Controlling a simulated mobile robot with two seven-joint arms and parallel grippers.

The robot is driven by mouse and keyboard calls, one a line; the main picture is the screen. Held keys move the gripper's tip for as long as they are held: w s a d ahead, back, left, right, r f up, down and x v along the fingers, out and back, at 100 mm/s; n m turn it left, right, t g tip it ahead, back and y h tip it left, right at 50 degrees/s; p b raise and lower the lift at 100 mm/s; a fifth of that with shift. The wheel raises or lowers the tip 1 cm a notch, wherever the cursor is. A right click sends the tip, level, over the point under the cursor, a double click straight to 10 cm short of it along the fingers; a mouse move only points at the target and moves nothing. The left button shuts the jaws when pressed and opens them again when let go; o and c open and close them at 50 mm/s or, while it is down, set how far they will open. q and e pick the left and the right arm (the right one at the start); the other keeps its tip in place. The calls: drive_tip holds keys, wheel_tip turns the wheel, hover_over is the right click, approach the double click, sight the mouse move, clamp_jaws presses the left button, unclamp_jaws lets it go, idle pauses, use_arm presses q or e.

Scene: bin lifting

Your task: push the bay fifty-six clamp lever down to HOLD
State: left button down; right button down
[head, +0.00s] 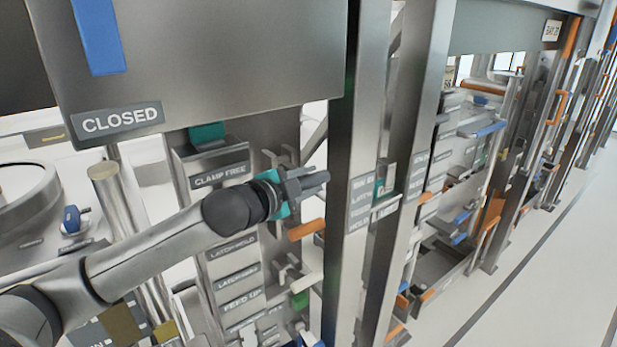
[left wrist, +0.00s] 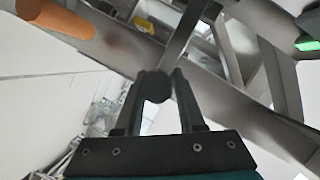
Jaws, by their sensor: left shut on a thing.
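My left gripper (head: 318,182) reaches in from the left, level with the CLAMP FREE label (head: 220,176) and to the right of it. In the left wrist view its two dark fingers (left wrist: 154,88) are closed around a dark round knob (left wrist: 153,84). A narrow grey bar (left wrist: 184,40) runs up from this knob, and the two look like the clamp lever. In the head view the gripper hides the lever. No HOLD label for the clamp can be read clearly. My right gripper is in neither view.
An orange handle (head: 306,230) sticks out just below the gripper. A steel post (head: 352,120) stands close to its right. A large panel with a CLOSED sign (head: 121,119) hangs above. More bays line the right, beside open pale floor (head: 560,270).

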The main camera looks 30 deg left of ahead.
use_arm(q)
wheel_tip(320, 180, down, 4)
drive_tip(key=shift+r+m+t+y+b, duration=0.1)
drive_tip(key=shift+m+t+y+b, duration=0.2)
drive_tip(key=shift+m+b, duration=0.8)
drive_tip(key=shift+w+a+f+m+t+b, duration=0.1)
drive_tip(key=shift+a+f+m+t+b, duration=0.2)
drive_tip(key=shift+f+m+b, duration=0.4)
drive_tip(key=shift+a+f+m+t+b, duration=0.15)
drive_tip(key=shift+f+m+t+b, duration=0.25)
drive_tip(key=shift+b, duration=0.4)
drive_tip(key=shift+f, duration=0.1)
drive_tip(key=c, duration=0.9)
unclamp_jaws()
drive_tip(key=o, duration=0.3)
drive_tip(key=shift+w+a, duration=0.1)
drive_tip(key=shift+a, duration=0.05)
drive_tip(key=shift+r, duration=0.25)
drive_tip(key=shift+s, duration=0.2)
